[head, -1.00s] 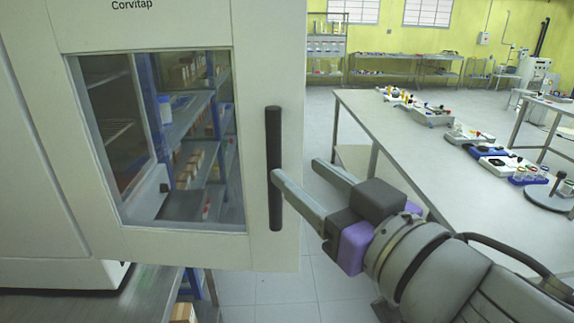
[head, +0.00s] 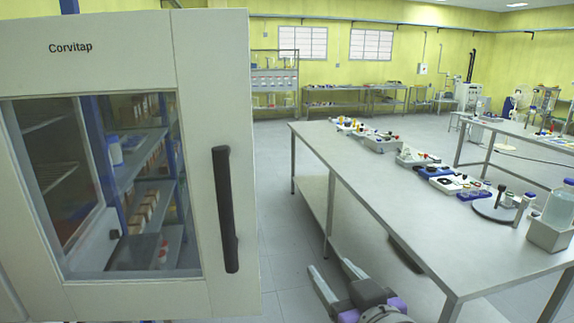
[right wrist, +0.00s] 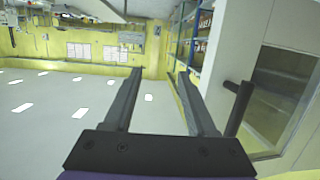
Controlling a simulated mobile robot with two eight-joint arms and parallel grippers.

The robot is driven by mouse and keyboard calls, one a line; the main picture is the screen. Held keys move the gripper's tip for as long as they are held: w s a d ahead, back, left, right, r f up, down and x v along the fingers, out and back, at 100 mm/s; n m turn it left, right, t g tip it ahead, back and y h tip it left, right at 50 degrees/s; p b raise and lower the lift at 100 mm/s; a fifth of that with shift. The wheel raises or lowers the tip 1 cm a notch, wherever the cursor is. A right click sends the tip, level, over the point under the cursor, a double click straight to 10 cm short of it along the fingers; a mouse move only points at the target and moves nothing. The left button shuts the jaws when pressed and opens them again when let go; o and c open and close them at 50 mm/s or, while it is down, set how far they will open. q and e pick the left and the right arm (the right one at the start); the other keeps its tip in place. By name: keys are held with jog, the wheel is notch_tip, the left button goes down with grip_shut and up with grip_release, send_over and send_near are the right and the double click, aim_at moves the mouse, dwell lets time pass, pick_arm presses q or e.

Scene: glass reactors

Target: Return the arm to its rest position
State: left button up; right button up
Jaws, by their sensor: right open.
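My right gripper (head: 332,270) is low in the middle of the head view, open and empty. It is apart from the black handle (head: 225,210) on the white cabinet door (head: 235,90), below and to the right of it in the picture. In the right wrist view the two fingers of the right gripper (right wrist: 160,75) stand apart with nothing between them. The door handle (right wrist: 237,108) shows to the right of them there. Most of my right arm is outside the head view. My left gripper is not in view.
A long grey table (head: 370,180) stands to the right of my gripper, with several small devices along its far edge. Shelves with boxes show through the door's window (head: 110,190). Floor (head: 270,190) is clear between door and table.

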jog(key=s+d+f+m+g+h, duration=0.15)
jog(key=d+f, duration=0.25)
jog(key=f, duration=0.5)
jog(key=s+d+f+m+g+h, duration=0.1)
jog(key=d+f+g+h, duration=0.3)
jog(key=f, duration=0.5)
jog(key=s+d+f+g+y+p, duration=0.1)
jog(key=s+f+g, duration=0.1)
jog(key=s+f, duration=0.55)
jog(key=s+d+f+g+y, duration=0.15)
jog(key=s+f, duration=0.35)
jog(key=f, duration=0.5)
notch_tip(320, 180, up, 7)
jog(key=w+h+p, duration=0.1)
jog(key=w+p, duration=0.1)
jog(key=p, duration=0.4)
jog(key=shift+w+r+m, duration=0.15)
jog(key=shift+r+m, duration=0.05)
jog(key=shift+m, duration=0.15)
jog(key=shift+d, duration=0.1)
